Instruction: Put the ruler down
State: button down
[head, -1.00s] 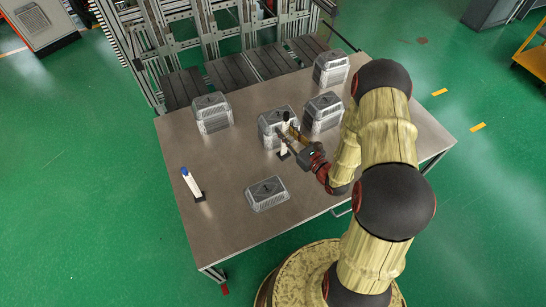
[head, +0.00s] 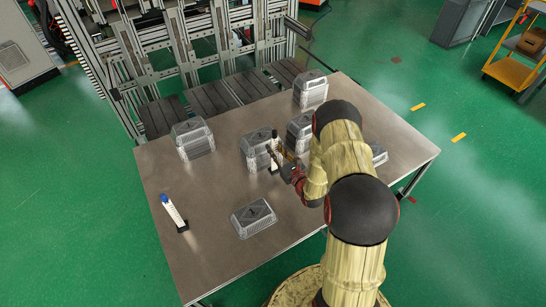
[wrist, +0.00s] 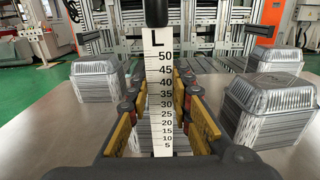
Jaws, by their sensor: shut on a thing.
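The ruler is a white upright scale marked L with numbers up to 50 and a black top (wrist: 160,95). It stands upright between the fingers of my gripper (wrist: 164,88) in the wrist view. In the head view the ruler (head: 274,146) is small and partly hidden by my gripper (head: 279,158), in front of a foil tray stack (head: 252,151). My gripper is shut on the ruler. Whether the ruler's foot touches the table cannot be told.
Another white scale with a blue top (head: 173,210) stands at the table's left. Other foil stacks are at the back left (head: 192,139), the back (head: 310,90) and beside my arm (head: 299,128). A low foil tray (head: 254,217) lies near the front. Bare table (head: 205,255) surrounds it.

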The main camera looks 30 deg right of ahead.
aim_at(276, 152)
jog(key=shift+w+d+f+b, duration=0.25)
jog(key=shift+w+f+b, duration=0.15)
jog(key=shift+w+f, duration=0.7)
notch_tip(276, 152, down, 3)
jog(key=shift+w+f+b, duration=0.1)
jog(key=shift+f+b, duration=0.1)
jog(key=shift+b, duration=0.75)
jog(key=shift+f, duration=0.1)
jog(key=c, duration=2.1)
grip_release()
jog(key=shift+f, duration=0.15)
jog(key=o, duration=0.5)
jog(key=shift+r, duration=0.2)
